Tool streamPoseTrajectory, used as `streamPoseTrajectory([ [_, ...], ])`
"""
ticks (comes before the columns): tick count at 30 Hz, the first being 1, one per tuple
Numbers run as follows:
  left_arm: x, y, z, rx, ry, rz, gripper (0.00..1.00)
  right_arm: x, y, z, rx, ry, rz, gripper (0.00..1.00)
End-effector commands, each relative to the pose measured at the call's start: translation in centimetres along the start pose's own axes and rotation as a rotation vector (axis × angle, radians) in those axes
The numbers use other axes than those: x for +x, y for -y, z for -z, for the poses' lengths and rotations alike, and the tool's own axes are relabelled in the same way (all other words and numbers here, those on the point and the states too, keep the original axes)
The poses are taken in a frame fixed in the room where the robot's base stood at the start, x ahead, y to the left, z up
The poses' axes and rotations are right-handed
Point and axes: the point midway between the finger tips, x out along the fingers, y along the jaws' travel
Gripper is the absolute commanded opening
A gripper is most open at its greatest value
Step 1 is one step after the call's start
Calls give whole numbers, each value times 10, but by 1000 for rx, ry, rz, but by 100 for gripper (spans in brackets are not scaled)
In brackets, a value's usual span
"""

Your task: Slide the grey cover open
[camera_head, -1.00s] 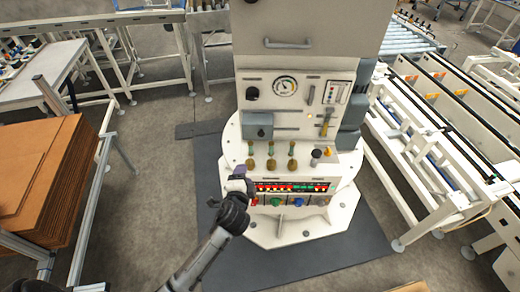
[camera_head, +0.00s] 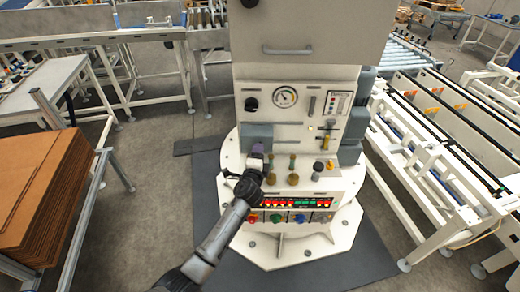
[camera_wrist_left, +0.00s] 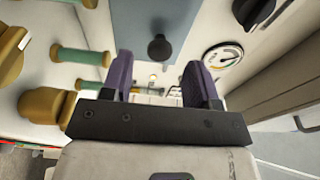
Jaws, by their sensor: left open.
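The grey cover (camera_head: 259,131) is a blue-grey plate low on the left of the machine's upright panel. In the left wrist view the cover (camera_wrist_left: 185,22) fills the top middle, and its round black knob (camera_wrist_left: 160,47) stands out just beyond my fingertips. My left gripper (camera_head: 257,150) is in front of the cover's lower part and hides some of it. In the left wrist view its two purple fingers (camera_wrist_left: 158,78) are open with nothing gripped. The knob lies roughly in line with the gap between them. My right gripper is out of view.
A gauge (camera_head: 284,96) and a black dial (camera_head: 251,104) sit above the cover. Brass-and-green posts (camera_head: 293,172) stand on the ledge close to my left gripper. Coloured buttons (camera_head: 276,218) line the front below. A lever with a yellow handle (camera_head: 326,140) is to the right.

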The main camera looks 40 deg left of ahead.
Motion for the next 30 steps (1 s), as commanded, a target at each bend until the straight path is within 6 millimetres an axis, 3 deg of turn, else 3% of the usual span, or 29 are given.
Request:
streamPoseTrajectory([
  [9, 30, 0, 0, 0, 0, 0, 55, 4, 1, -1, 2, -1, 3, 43],
  [21, 33, 0, 0, 0, 0, -1, 55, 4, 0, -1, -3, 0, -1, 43],
  [30, 33, 0, 0, 0, 0, -1, 28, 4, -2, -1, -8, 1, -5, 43],
])
